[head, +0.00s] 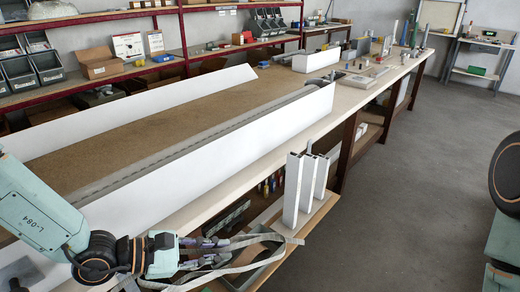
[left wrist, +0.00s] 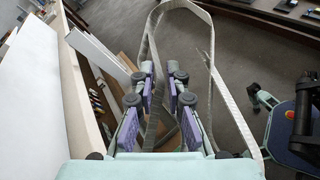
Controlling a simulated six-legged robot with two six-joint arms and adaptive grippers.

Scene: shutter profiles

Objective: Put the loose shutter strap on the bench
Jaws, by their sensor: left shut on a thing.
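The loose strap (head: 262,262) is a long grey woven band. My left gripper (head: 225,246) is shut on it at the lower left of the head view. The strap hangs in loose loops around the fingers, beside the bench's front edge. In the left wrist view the strap (left wrist: 207,22) loops up beyond the purple-padded fingers (left wrist: 160,95), and one run passes between them. The long bench (head: 345,102) has a pale wooden edge and runs from lower left to the far right. My right gripper is not in view.
Long white profiles (head: 215,160) stand along the bench, with a brown surface (head: 150,112) between them. Upright white profile pieces (head: 292,190) stand on a low wooden shelf near my gripper. Tools crowd the bench's far end. Grey floor (head: 410,190) is open at right.

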